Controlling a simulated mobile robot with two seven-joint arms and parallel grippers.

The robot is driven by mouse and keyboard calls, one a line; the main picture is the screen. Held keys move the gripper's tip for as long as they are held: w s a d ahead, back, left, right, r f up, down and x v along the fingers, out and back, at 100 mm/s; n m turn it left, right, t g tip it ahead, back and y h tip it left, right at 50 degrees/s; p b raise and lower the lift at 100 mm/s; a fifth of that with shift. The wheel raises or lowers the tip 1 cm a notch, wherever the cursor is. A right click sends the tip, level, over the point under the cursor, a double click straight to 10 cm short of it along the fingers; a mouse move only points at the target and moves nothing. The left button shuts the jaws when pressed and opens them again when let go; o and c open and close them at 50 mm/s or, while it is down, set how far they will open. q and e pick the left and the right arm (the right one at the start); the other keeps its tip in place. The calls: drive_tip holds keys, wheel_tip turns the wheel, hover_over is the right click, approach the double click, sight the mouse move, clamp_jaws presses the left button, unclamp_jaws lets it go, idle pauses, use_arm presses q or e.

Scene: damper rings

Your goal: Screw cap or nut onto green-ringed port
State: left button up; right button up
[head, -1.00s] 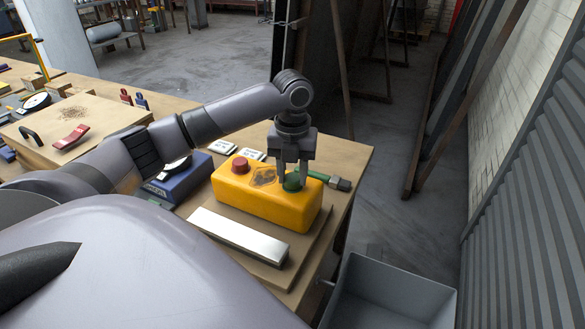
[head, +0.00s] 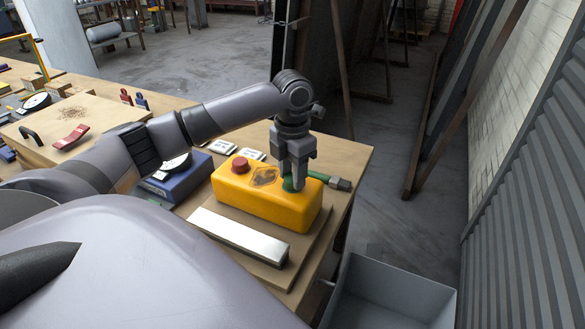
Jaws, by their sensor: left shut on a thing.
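A yellow box (head: 262,203) lies on a board at the right end of the bench. A red round cap or knob (head: 240,164) sits on its top at the left. A green round part (head: 288,185) sits at the right of its top. My left gripper (head: 295,186) points down over this right end, its fingers shut on the green part. The fingers cover much of it, so I cannot tell cap from ring or see the port and thread below. My right gripper is not in view.
A bright metal bar (head: 238,234) lies in front of the box. A green-handled tool (head: 340,183) lies behind it. A blue device with a dial (head: 177,178) stands to the left. A grey bin (head: 390,290) stands beyond the bench's right edge.

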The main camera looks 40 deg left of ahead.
use_arm(q)
drive_tip(key=shift+m, duration=0.5)
drive_tip(key=o, duration=1.2)
drive_tip(key=shift+o, duration=0.2)
drive_tip(key=shift+r, duration=0.1)
drive_tip(key=shift+r, duration=2.45)
drive_tip(key=shift+c, duration=0.3)
